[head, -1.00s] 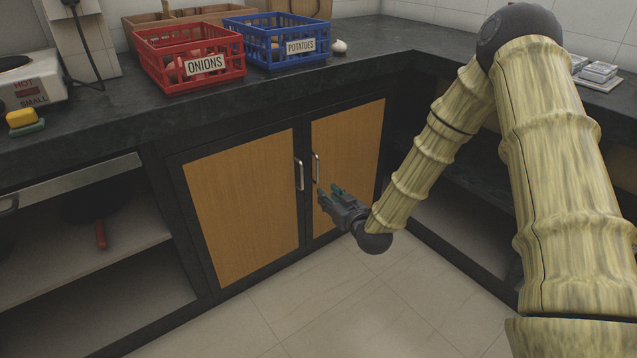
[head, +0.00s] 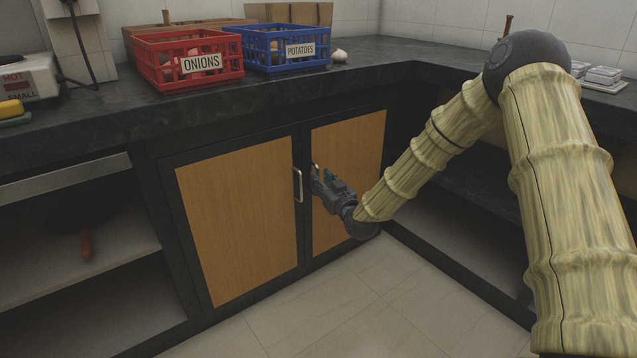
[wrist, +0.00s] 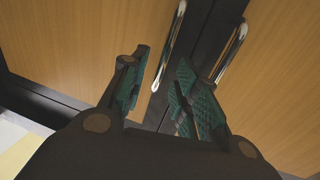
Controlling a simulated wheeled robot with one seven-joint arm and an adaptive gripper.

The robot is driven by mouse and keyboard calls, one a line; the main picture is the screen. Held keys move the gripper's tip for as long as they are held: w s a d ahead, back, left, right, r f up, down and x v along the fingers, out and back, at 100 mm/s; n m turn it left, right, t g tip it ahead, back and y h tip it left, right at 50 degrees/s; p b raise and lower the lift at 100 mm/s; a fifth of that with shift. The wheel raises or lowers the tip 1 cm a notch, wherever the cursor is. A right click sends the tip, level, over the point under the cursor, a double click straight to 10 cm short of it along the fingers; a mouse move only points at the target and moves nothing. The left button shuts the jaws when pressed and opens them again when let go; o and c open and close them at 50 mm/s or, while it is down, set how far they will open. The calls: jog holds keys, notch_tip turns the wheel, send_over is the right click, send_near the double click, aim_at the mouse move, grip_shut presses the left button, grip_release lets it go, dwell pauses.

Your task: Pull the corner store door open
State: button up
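The low cupboard has two closed wood-panel doors in dark frames, a left door (head: 240,220) and a right door (head: 350,150) nearer the corner. Each has an upright metal handle by the middle seam: the left handle (head: 298,185) and the right handle (head: 314,168), whose lower part is hidden by my gripper (head: 318,182). In the wrist view my gripper (wrist: 160,75) is open, its green-padded fingers apart. The left handle (wrist: 168,45) shows in the gap between them; the right handle (wrist: 232,48) passes behind the right finger. I cannot tell whether either is touched.
A dark worktop (head: 400,62) overhangs the doors and carries a red onions crate (head: 188,58) and a blue potatoes crate (head: 280,48). Open shelves (head: 80,230) stand at left, and more under the right-hand counter. The tiled floor (head: 330,310) before the doors is clear.

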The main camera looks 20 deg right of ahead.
jog(key=shift+w+a+b, duration=0.15)
jog(key=shift+w+b, duration=0.1)
jog(key=shift+w, duration=0.55)
jog(key=shift+w+a+b, duration=0.1)
jog(key=shift+w+b, duration=0.15)
jog(key=shift+w, duration=0.55)
jog(key=shift+c, duration=0.4)
grip_shut()
